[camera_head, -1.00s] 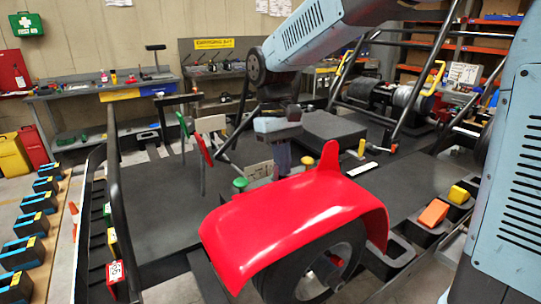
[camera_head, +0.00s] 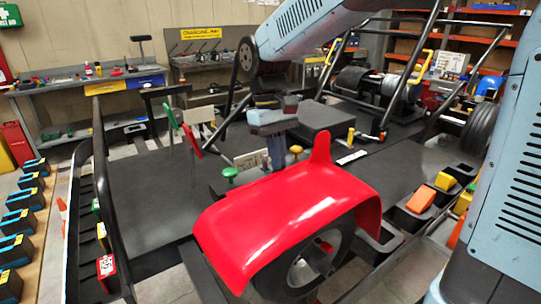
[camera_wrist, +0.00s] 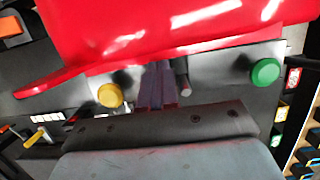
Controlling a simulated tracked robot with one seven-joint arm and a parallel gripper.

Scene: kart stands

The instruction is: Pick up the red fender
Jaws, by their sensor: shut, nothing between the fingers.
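The red fender (camera_head: 285,213) is a glossy curved shell over a black wheel (camera_head: 318,258) at the front of the kart, with a narrow upright tab at its far right end. In the wrist view the fender (camera_wrist: 150,25) fills the upper part. My gripper (camera_head: 278,160) points down just behind the fender's far edge, between a green knob and a yellow knob. Its fingers (camera_wrist: 157,85) are shut and empty, close to the fender's edge. I cannot tell whether they touch it. The fender hides part of the wheel and the fingertips' surroundings.
The green knob (camera_head: 230,173) and yellow knob (camera_head: 296,150) stand close on either side of my gripper. Black frame tubes (camera_head: 100,190) rise at the left. Bins with orange and yellow blocks (camera_head: 421,199) line the right. The dark deck (camera_head: 150,205) left of the fender is bare.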

